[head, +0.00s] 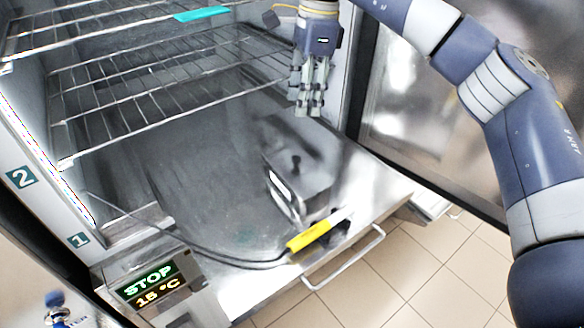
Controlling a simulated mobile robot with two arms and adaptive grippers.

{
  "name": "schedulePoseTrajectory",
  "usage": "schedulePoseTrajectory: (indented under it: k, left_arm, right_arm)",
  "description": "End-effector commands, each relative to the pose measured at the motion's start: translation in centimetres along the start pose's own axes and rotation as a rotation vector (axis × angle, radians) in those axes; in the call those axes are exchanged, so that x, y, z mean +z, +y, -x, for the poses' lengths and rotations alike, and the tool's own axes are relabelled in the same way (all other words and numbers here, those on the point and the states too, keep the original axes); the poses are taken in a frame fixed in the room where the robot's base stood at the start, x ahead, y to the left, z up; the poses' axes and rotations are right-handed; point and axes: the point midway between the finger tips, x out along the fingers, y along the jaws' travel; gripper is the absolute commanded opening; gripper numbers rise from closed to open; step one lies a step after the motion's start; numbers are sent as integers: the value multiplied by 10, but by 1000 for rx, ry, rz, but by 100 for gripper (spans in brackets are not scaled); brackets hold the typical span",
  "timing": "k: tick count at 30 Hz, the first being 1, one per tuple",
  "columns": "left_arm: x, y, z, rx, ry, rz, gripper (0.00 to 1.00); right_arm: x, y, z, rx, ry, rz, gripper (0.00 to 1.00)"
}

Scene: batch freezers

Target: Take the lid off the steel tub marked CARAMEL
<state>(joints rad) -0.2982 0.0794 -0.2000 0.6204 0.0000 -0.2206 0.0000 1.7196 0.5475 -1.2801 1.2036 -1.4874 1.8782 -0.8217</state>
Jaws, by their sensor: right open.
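A shiny steel tub (285,195) stands on the bottom floor of the open cabinet, right of the middle. A pale label plate shows on its near left side, but I cannot read its lettering. A flat steel lid (312,180) with a small dark knob covers its top; the lid's edges blend into the reflections. My right gripper (309,108) points down, open and empty, above and behind the tub. It appears apart from the lid. My left gripper is not in view.
Wire shelves (150,95) fill the cabinet's upper left, with a teal item (201,14) on top. A yellow-handled probe (315,232) with a dark cable lies in front of the tub. A bar handle (345,262) juts out front. The open door (415,125) stands at right.

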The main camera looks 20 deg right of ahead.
Motion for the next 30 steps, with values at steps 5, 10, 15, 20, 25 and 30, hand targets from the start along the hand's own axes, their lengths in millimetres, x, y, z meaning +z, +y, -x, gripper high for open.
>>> schedulePoseTrajectory:
  k: [5, 10, 15, 20, 25, 30]
  left_arm:
    - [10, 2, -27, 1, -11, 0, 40]
    - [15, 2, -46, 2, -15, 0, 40]
    - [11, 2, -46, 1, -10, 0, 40]
    - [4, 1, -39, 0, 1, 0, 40]
    - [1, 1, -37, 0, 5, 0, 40]
    - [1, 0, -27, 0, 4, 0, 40]
  right_arm:
    - [-3, 0, -27, 0, -1, 0, 42]
    - [-6, 0, -46, 0, -1, 0, 42]
    - [-6, 0, -59, 2, 1, 0, 42]
    - [-6, 0, -84, 3, 1, -1, 42]
    - [-5, 0, -101, 2, 0, 0, 42]
    - [-4, 0, -115, 4, 1, 1, 42]
